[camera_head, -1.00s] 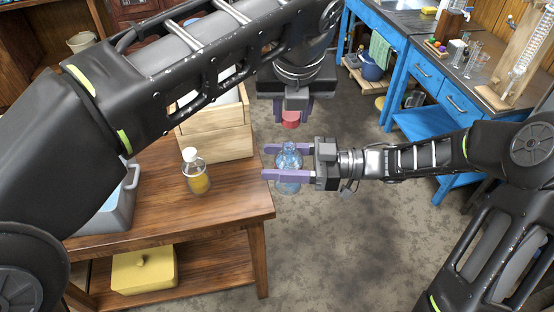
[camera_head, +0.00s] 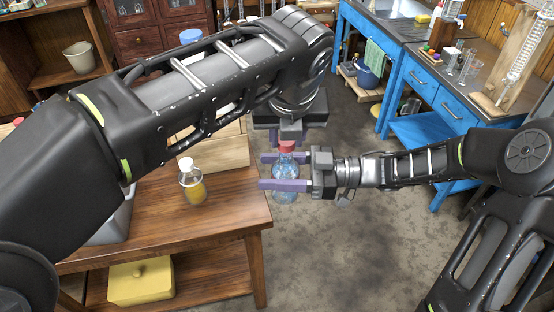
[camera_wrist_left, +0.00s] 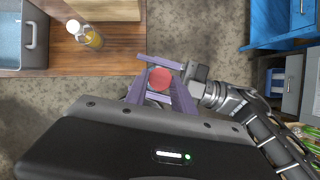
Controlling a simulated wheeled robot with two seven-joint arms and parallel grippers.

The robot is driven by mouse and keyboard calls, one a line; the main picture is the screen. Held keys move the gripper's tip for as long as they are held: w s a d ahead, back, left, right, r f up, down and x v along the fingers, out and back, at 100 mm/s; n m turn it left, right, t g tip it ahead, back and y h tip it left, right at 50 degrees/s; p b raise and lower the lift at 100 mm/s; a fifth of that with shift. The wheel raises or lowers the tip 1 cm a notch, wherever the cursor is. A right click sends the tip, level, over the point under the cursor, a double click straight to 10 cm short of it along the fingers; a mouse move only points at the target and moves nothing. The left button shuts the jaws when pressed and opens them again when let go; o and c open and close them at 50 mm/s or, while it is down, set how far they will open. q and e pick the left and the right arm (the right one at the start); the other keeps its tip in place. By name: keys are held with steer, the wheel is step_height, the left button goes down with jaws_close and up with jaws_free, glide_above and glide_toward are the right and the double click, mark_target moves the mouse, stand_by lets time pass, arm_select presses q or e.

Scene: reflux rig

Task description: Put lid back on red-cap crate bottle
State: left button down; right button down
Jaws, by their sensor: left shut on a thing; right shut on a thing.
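A clear bluish glass bottle (camera_head: 285,191) is held upright by my right gripper (camera_head: 284,171), whose purple fingers are shut around it beyond the table's right edge. The red cap (camera_head: 287,147) sits right at the top of the bottle's neck. My left gripper (camera_wrist_left: 160,88) comes down from above and is shut on the red cap, which also shows in the left wrist view (camera_wrist_left: 160,79). Whether the cap is seated on the neck or only touching it, I cannot tell. The left fingers are mostly hidden in the head view.
A white-capped bottle of yellow liquid (camera_head: 192,184) stands on the wooden table (camera_head: 225,205) near a wooden crate (camera_head: 226,150), partly hidden by my left arm. A grey tub (camera_wrist_left: 30,35) is at the table's left. Open floor lies right of the table, before the blue bench (camera_head: 420,125).

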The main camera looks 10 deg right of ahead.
mark_target(281, 144)
arm_select(q)
steer(key=shift+f, duration=0.1)
stand_by(0.7)
steer(key=shift+f, duration=0.8)
steer(key=shift+f, duration=0.6)
stand_by(0.4)
steer(key=m, duration=0.1)
steer(key=m+h, duration=0.1)
steer(key=m, duration=0.2)
steer(key=shift+w+a+m+g+h, duration=0.15)
steer(key=shift+a+m+g+h, duration=0.2)
steer(key=shift+m+g+h, duration=0.05)
steer(key=shift+d+m, duration=0.1)
steer(key=shift+m, duration=0.8)
steer(key=c, duration=1.1)
jaws_free()
